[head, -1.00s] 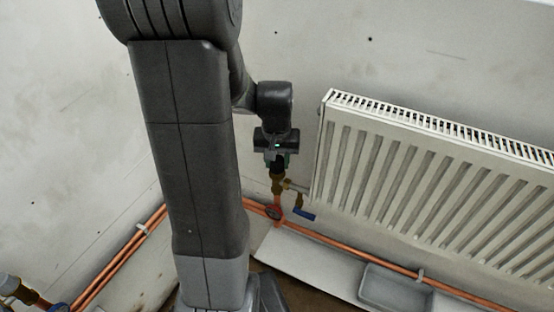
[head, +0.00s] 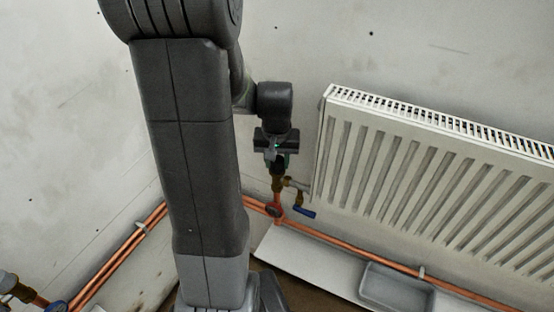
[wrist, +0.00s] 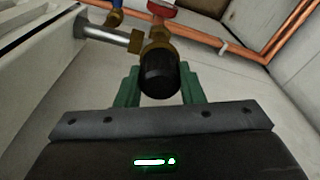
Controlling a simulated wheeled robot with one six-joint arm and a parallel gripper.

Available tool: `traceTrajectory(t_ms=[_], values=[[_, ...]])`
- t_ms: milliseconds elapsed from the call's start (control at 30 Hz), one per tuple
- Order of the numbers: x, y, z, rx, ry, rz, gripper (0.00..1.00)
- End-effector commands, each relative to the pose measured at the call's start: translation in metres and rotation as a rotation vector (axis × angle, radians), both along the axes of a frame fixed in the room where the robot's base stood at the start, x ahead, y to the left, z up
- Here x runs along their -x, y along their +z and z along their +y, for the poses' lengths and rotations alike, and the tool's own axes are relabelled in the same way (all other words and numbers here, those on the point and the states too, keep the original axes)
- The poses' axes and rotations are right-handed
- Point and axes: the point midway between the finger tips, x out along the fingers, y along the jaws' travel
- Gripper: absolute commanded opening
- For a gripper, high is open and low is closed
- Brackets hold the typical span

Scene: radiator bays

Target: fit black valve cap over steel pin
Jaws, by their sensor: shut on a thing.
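The black valve cap (wrist: 159,76) is between the green fingers of my gripper (wrist: 160,92) in the wrist view. My gripper is shut on it. The cap lies in line with the brass valve body (wrist: 160,50), right against or just over its end; I cannot tell how far on it sits. The steel pin is hidden by the cap and the brass. In the head view my gripper (head: 278,160) is above the brass valve (head: 278,184) at the radiator's left end, and the cap is hard to make out there.
The white radiator (head: 430,180) is close on the right. A blue lever (head: 304,211) and a red fitting (wrist: 162,7) are below the valve. Copper pipes (head: 340,244) run along the wall foot. A grey tray (head: 396,288) lies at the lower right.

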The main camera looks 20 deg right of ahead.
Motion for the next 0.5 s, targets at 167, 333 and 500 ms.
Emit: traceTrajectory(t_ms=[167, 333, 500], values=[[0.0001, -0.0043, 0.0, 0.0, 0.0, 0.0, 0.13], [0.0001, -0.004, 0.0001, 0.0, 0.0, 0.0, 0.13], [0.0001, -0.0039, 0.0001, 0.0, 0.0, 0.0, 0.39]])
